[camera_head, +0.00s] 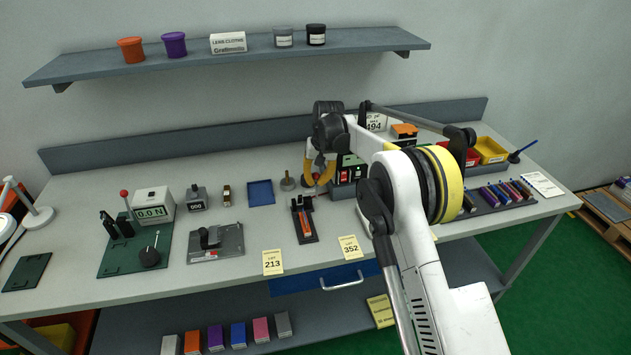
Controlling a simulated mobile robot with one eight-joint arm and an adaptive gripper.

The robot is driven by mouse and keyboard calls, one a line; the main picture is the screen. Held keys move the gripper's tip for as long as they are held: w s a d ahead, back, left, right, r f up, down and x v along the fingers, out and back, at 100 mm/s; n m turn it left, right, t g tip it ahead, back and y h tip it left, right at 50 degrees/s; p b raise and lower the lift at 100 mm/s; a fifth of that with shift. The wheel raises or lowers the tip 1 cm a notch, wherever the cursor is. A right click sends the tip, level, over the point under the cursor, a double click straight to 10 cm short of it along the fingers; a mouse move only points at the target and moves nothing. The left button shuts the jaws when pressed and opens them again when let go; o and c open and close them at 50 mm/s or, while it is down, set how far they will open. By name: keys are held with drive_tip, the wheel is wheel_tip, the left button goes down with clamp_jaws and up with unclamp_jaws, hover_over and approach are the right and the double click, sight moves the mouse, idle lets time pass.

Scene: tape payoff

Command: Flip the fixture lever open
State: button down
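A green base plate (120,254) at the left of the bench carries a fixture with black uprights (117,225). A thin lever with a red knob (124,194) stands near upright there, beside a white gauge reading 0.0 N (153,204). A grey plate (224,246) to its right carries a black handle-like part (207,238); I cannot tell which is the task's lever. My gripper (312,183) hangs over the middle of the bench, well right of both fixtures. It is small and partly hidden, so its opening is unclear.
A blue tray (261,193), a small weight (287,182) and a dark holder with an orange tool (304,221) lie between gripper and fixtures. Paper lot cards (272,262) lie along the front edge. A shelf (230,56) overhangs the back. My arm covers the right-middle bench.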

drive_tip(key=shift+w+r, duration=0.1)
drive_tip(key=c, duration=1.3)
unclamp_jaws()
wheel_tip(320, 180, up, 12)
drive_tip(key=s+d, duration=0.1)
drive_tip(key=shift+s+d, duration=0.2)
drive_tip(key=shift+d, duration=0.2)
